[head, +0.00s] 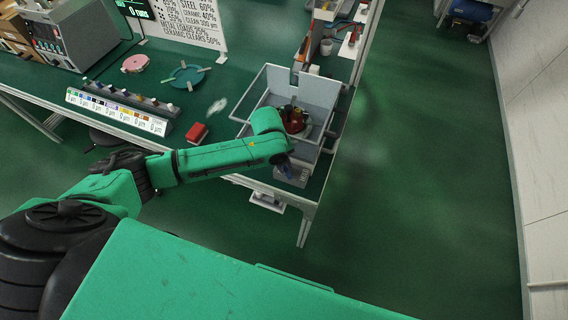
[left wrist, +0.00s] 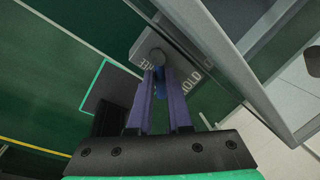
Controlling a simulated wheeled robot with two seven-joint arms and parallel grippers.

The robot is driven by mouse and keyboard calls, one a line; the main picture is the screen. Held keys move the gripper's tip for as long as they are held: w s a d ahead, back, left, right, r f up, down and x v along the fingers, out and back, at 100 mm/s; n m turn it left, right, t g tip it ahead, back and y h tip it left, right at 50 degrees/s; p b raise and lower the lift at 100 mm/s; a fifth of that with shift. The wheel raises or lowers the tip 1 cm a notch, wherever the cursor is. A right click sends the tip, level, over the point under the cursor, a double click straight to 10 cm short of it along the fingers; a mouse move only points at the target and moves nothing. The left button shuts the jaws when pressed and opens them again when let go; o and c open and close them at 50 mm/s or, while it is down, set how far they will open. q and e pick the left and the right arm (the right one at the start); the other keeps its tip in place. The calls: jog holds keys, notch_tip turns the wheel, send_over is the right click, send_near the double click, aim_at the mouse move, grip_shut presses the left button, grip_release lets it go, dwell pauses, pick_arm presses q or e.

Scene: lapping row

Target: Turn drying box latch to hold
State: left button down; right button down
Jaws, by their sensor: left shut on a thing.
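The drying box (head: 320,88) is a grey open-topped box at the table's right end in the head view. In the left wrist view its wall (left wrist: 222,50) runs diagonally at upper right. A grey plate (left wrist: 188,72) beside it carries lettering, partly hidden, with "OLD" readable. The latch (left wrist: 159,88) shows as a blue piece below a grey round knob. My left gripper (left wrist: 163,82) has its two purple fingers shut on the blue latch piece, one on each side. In the head view the left gripper (head: 288,170) is small, at the box's near side. My right gripper is not in view.
The green table (head: 232,105) holds a red block (head: 197,133), a pink disc (head: 135,63), a teal ring-shaped piece (head: 187,76) and a labelled rack (head: 115,110) left of the box. A red-and-dark item (head: 294,119) sits in the box. Open floor lies to the right.

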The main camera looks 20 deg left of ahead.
pick_arm(q)
jog(key=shift+w+d+r+n+p, duration=0.1)
jog(key=shift+d+r+n+p, duration=0.15)
jog(key=shift+n+p, duration=0.65)
jog(key=n+p, duration=0.2)
jog(key=shift+w+d+n+t+y, duration=0.1)
jog(key=shift+w+n+t+y, duration=0.1)
jog(key=shift+n+t+y, duration=0.1)
jog(key=n+p, duration=0.1)
jog(key=n, duration=0.1)
jog(key=shift+w+d+f+n+y+p, duration=0.1)
jog(key=shift+w+d+n+y+p, duration=0.05)
jog(key=shift+w+n+y+p, duration=0.2)
jog(key=shift+n+p, duration=0.4)
jog(key=shift+n, duration=0.45)
jog(key=shift+w+f, duration=0.1)
jog(key=c, duration=0.8)
grip_release()
jog(key=shift+c, duration=0.2)
